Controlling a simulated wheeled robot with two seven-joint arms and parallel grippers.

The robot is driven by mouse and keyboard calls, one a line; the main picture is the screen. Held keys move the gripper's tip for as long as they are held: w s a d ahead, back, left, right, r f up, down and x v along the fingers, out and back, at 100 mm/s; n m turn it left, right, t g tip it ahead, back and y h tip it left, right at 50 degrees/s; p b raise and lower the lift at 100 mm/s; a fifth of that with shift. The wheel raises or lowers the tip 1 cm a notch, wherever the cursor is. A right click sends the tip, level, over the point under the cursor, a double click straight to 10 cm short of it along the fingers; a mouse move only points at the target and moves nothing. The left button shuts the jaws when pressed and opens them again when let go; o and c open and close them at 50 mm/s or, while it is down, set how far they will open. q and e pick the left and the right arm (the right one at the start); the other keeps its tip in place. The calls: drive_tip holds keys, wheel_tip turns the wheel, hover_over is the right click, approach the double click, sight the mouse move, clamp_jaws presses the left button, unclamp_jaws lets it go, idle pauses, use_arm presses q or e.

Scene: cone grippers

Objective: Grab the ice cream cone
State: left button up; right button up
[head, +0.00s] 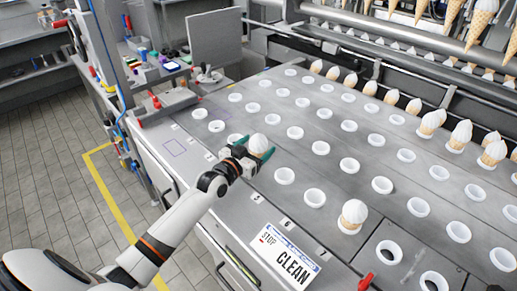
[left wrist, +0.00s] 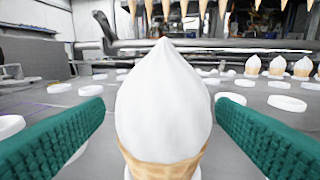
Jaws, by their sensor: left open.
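An ice cream cone (head: 259,143) with a white swirl top stands upright in the machine's deck at my left gripper. In the left wrist view the ice cream cone (left wrist: 163,105) fills the middle, with the top of its tan wafer showing below the white. My left gripper (head: 254,152) is open, its green fingers on either side of the cone. In the left wrist view the left gripper (left wrist: 158,135) shows gaps between both fingers and the cone. A second ice cream cone (head: 353,215) stands in a holder to the right. My right gripper is not in view.
The grey deck (head: 300,160) carries rows of white ring holders, many of them empty. More filled cones (head: 461,133) stand along the back right, and cones hang from the rail above. A CLEAN sign (head: 287,260) lies at the front edge. A red knob (head: 366,281) sticks up nearby.

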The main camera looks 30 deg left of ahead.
use_arm(q)
drive_tip(key=w, duration=0.3)
drive_tip(key=shift+w+d+f, duration=0.1)
drive_tip(key=shift+d, duration=0.2)
drive_tip(key=c, duration=0.8)
drive_tip(key=shift+c, duration=0.2)
